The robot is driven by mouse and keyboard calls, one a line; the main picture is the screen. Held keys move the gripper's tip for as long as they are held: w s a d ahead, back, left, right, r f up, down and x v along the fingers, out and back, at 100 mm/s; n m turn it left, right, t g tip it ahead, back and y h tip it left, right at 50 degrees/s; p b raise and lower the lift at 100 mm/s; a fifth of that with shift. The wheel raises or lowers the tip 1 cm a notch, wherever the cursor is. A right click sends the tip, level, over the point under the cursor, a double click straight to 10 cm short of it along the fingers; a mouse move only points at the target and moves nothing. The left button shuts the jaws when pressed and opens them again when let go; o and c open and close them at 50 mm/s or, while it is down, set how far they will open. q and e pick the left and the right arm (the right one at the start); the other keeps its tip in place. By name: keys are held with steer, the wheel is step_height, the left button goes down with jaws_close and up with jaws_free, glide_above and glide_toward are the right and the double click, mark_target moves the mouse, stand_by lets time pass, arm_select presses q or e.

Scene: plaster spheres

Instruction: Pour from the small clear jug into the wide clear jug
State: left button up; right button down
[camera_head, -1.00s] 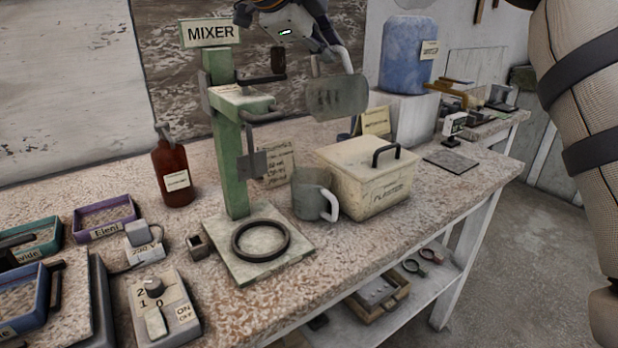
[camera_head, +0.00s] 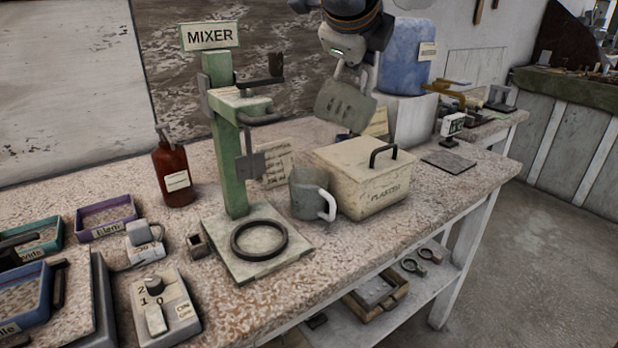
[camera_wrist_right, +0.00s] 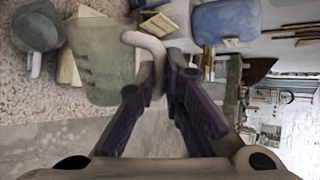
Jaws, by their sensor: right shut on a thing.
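The small clear jug (camera_head: 344,106) hangs tilted in the air above the back of the plaster box, its pale handle upward. My right gripper (camera_head: 352,68) is shut on that handle. The wrist view shows the jug (camera_wrist_right: 95,62) left of the fingers (camera_wrist_right: 162,68), with the handle between them. The wide clear jug (camera_head: 305,196) stands upright on the bench, below and left of the held jug, white handle to the right. It also shows at the top left of the wrist view (camera_wrist_right: 37,27). I cannot tell what either jug contains. My left gripper is not in view.
The cream plaster box (camera_head: 365,180) stands right beside the wide jug. The green mixer stand (camera_head: 232,165) with a dark ring (camera_head: 260,240) is to its left. A blue container (camera_head: 405,55) stands behind. The bench front before the wide jug is clear.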

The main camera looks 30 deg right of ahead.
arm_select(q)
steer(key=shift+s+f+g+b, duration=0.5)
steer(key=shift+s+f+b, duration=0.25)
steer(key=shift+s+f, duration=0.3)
arm_select(e)
steer(key=s+m+t, duration=0.1)
steer(key=m+t, duration=0.1)
steer(key=m, duration=0.1)
steer(key=s+d+m+t, duration=0.1)
steer(key=m+t, duration=0.2)
steer(key=s+d+m+t+y, duration=0.1)
steer(key=s+m+t, duration=0.1)
steer(key=m+t, duration=0.1)
steer(key=shift+d, duration=0.2)
